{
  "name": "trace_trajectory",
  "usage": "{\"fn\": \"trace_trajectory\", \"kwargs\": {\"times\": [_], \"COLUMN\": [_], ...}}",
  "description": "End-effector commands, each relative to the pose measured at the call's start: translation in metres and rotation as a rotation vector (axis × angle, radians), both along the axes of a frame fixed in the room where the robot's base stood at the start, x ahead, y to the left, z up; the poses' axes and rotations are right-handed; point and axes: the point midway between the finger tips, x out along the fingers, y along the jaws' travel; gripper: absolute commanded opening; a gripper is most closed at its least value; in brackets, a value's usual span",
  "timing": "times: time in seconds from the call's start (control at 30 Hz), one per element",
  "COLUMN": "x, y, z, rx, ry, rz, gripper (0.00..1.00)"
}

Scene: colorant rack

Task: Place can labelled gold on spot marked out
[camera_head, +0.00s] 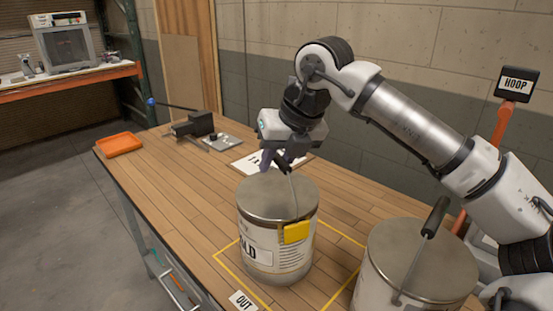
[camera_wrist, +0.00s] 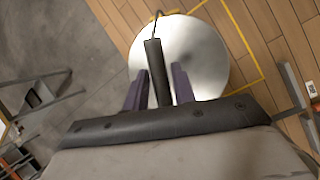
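The can labelled gold (camera_head: 262,240) is a metal can with a grey lid, a white label partly reading "OLD" and a yellow tag. It is upright within the yellow outlined spot (camera_head: 228,270) marked by an "OUT" card (camera_head: 243,301). I cannot tell whether its base touches the table. My gripper (camera_head: 278,161) is above the lid, with its purple fingers on either side of the can's raised black handle. In the wrist view, the fingers (camera_wrist: 160,78) close around that handle, with the round lid (camera_wrist: 205,55) beneath.
A second can (camera_head: 420,255) with a raised black handle stands close at right. An orange tray (camera_head: 119,144), a dark device (camera_head: 194,124) and a white card (camera_head: 247,163) lie farther back on the wooden table (camera_head: 170,190). The table's left side is mostly clear.

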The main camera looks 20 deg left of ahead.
Motion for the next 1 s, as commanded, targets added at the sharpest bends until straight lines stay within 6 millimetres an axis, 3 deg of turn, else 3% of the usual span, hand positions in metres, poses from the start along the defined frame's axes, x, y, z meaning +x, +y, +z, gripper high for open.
{"fn": "trace_trajectory", "kwargs": {"times": [0.1, 0.47, 1.0], "x": [0.0, 0.0, -0.012], "y": [0.0, -0.001, -0.043], "z": [0.0, 0.007, 0.099], "rx": [0.0, 0.0, -0.001], "ry": [0.0, -0.001, -0.002], "rz": [0.001, -0.001, -0.002], "gripper": [0.37, 0.37, 0.37]}}
